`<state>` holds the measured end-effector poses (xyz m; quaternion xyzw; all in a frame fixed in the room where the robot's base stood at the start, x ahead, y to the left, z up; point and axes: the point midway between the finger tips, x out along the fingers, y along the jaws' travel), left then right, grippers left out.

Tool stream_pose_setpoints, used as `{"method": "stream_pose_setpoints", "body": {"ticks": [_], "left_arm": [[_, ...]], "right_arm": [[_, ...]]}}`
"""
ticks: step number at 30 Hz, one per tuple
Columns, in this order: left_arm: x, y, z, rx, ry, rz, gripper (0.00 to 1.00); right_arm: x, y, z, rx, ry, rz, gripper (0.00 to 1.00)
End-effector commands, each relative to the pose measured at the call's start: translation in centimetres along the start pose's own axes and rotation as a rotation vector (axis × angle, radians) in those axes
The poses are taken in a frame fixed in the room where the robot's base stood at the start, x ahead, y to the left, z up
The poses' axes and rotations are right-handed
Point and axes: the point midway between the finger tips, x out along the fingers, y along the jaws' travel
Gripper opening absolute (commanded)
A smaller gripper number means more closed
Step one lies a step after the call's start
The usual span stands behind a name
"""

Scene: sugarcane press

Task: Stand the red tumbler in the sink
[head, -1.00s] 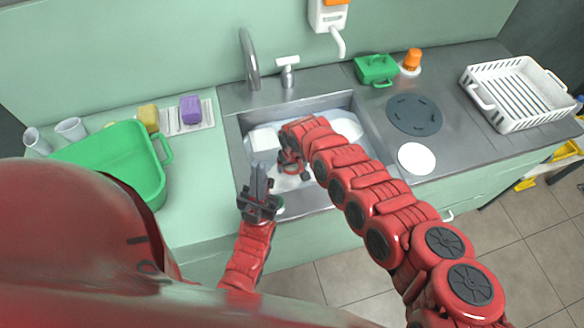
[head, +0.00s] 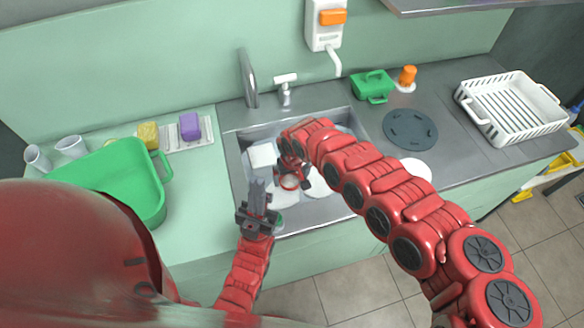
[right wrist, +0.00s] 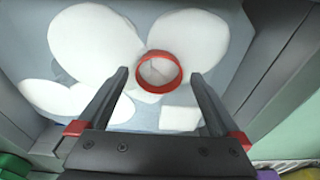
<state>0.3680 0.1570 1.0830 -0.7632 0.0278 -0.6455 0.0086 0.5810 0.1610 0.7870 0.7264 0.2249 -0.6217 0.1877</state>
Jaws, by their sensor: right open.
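The red tumbler (right wrist: 158,88) shows in the right wrist view as a red ring, seen from above, with a pale inside. It appears upright in the sink (head: 240,170), among white plates. My right gripper (right wrist: 160,75) is open above it, with a finger to each side of the rim and gaps between. In the head view the tumbler's red rim (head: 290,186) shows just below my right gripper (head: 292,172), whose wrist hides part of the sink. My left gripper (head: 258,184) points up at the sink's front edge, its fingers together and empty.
White plates (right wrist: 97,45) and a white blocky item (head: 262,155) lie in the sink. A tap (head: 248,78) stands behind it. A green tub (head: 118,180) is on the left counter; a green box (head: 372,86) and white rack (head: 513,105) are on the right.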

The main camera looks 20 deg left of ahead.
Motion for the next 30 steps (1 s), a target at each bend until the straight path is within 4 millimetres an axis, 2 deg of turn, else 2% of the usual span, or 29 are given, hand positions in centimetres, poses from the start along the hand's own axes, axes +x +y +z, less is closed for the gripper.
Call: {"method": "stream_pose_setpoints", "body": {"ticks": [3, 6, 12, 30], "left_arm": [[-0.1, 0.0, 0.0, 0.0, 0.0, 0.0, 0.0], [-0.1, 0.0, 0.0, 0.0, 0.0, 0.0, 0.0], [-0.2, 0.0, 0.0, 0.0, 0.0, 0.0, 0.0], [-0.2, 0.0, 0.0, 0.0, 0.0, 0.0, 0.0]], "right_arm": [[-2.4, 0.3, -0.3, 0.002, 0.007, 0.002, 1.0], [-3.9, 0.2, -0.2, 0.001, 0.005, 0.003, 1.0], [-5.8, 0.2, -0.1, 0.002, 0.003, 0.002, 1.0], [-6.1, 0.0, 0.0, 0.0, 0.001, 0.001, 1.0]]}}
